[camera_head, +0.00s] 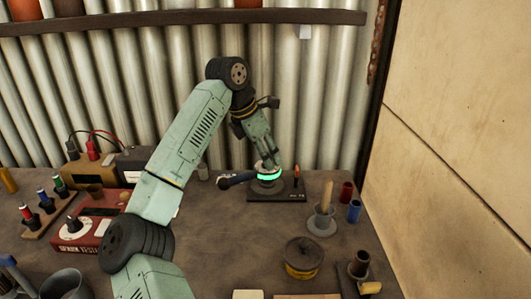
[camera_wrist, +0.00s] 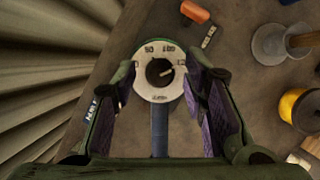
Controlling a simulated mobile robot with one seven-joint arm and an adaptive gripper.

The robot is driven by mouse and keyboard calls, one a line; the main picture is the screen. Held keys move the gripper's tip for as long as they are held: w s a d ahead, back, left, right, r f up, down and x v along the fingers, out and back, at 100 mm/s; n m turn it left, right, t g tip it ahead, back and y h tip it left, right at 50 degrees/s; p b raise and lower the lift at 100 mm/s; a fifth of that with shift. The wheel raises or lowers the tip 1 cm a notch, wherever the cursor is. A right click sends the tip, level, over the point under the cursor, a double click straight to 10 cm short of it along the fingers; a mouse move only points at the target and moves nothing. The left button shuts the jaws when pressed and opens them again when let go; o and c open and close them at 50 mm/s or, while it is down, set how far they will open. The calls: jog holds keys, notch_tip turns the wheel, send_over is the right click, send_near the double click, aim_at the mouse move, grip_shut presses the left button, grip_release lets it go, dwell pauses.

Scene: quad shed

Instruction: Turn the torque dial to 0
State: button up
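The torque dial (camera_wrist: 143,88) is a pale ring marked 50 and 100 around a dark round knob (camera_wrist: 156,66). A pale pointer on the knob aims right and slightly up in the wrist view. In the head view my gripper (camera_head: 266,158) is just above the green-glowing ring (camera_head: 268,178). Contact with the knob cannot be told.
A red tester box (camera_head: 97,222) stands left. The corrugated wall (camera_head: 320,110) is close behind.

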jog(key=shift+c, duration=0.4)
grip_shut()
